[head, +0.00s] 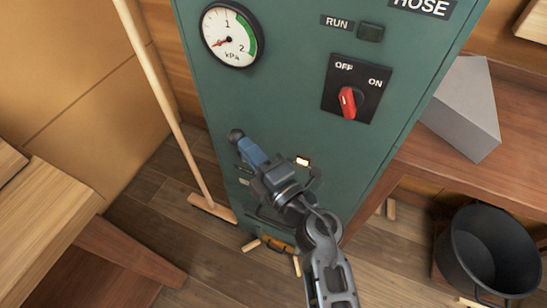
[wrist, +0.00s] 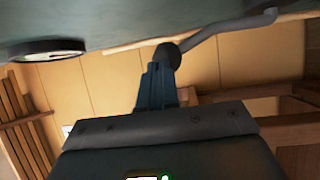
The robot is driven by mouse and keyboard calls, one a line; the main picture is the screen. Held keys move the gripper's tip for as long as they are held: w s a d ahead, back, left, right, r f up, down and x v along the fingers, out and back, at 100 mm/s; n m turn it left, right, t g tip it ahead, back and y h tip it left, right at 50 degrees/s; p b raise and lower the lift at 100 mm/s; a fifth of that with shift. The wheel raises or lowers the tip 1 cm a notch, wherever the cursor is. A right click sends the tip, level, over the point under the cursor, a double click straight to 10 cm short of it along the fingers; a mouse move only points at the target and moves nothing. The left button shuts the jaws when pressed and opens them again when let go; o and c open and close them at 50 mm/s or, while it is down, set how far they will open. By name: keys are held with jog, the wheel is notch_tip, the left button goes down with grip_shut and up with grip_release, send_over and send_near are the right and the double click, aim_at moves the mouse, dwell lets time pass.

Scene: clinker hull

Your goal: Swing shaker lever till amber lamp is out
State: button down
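The green cabinet (head: 285,95) fills the middle of the head view. A small lamp (head: 303,161) low on its face glows pale amber, just right of my wrist. The shaker lever's dark round knob (head: 236,135) shows at my fingertips; in the wrist view the lever (wrist: 225,27) is a bent grey bar ending in that knob (wrist: 167,56). My gripper (head: 243,145) reaches the knob with its blue fingers close together; it appears shut on it. The fingers also show in the wrist view (wrist: 158,82). My arm hides much of the lever and lower cabinet front.
A pressure gauge (head: 231,36), a dark RUN lamp (head: 371,32) and a red rotary switch (head: 348,102) sit above. A broom (head: 170,100) leans left of the cabinet. A grey block (head: 463,108) rests on the right bench, with a black bucket (head: 487,250) below.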

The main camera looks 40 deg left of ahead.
jog(key=s+a+b, duration=0.1)
jog(key=s+a, duration=0.1)
jog(key=a, duration=0.6)
jog(key=shift+a+r, duration=0.3)
jog(key=shift+a, duration=0.1)
jog(key=shift+s, duration=0.1)
jog(key=shift+r, duration=0.1)
